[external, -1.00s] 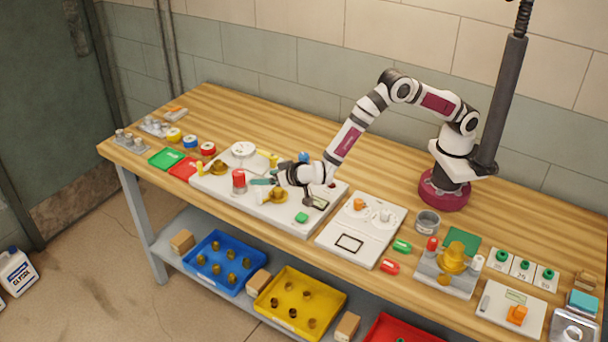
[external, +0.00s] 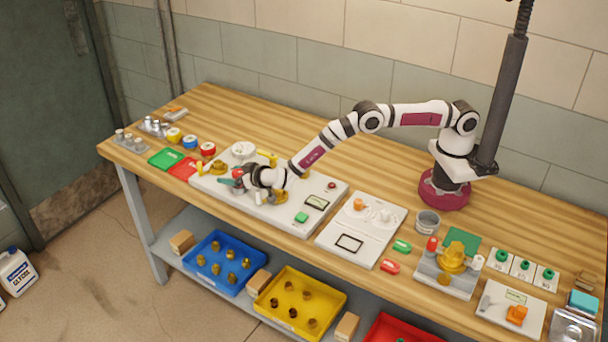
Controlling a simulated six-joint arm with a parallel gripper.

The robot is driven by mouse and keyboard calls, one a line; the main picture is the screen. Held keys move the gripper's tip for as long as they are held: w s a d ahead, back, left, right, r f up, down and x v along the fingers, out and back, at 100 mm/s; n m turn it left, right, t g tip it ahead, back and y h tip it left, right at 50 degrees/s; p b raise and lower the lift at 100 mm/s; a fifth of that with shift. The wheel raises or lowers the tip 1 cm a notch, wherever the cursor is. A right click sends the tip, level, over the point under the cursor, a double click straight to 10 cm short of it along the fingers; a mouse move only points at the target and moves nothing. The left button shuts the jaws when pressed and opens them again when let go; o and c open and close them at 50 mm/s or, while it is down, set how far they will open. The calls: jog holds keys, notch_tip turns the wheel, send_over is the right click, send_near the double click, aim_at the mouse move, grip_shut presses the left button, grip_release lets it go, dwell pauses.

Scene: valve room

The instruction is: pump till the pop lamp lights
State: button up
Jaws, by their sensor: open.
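A white test panel (external: 312,222) lies on the bench, with brass fittings, a round white gauge (external: 243,149), a small display (external: 317,202) and a green button (external: 302,217). A small dark red dome (external: 332,185), perhaps the pop lamp, sits at its right end and shows no clear glow. A red-capped grey cylinder (external: 238,174) stands at the panel's left front. My gripper (external: 232,181) is open, with its teal fingers at this cylinder. I cannot tell whether they touch it. No pump handle is clearly identifiable.
Yellow handles (external: 268,158) rise from the panel near the wrist. A second white panel (external: 362,230) lies to the right, then a brass valve block (external: 452,260). Green and red pads (external: 165,158) lie left. The bench behind the panels is clear.

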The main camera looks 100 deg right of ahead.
grip_shut()
jog(key=shift+s+d+m+g+h, duration=0.1)
jog(key=shift+s+m+g+h, duration=0.05)
jog(key=shift+m+g+h, duration=0.45)
jog(key=shift+s+d+m+g+h, duration=0.15)
jog(key=shift+m+g+h, duration=0.25)
jog(key=shift+m+g, duration=0.25)
jog(key=shift+a, duration=0.1)
grip_release()
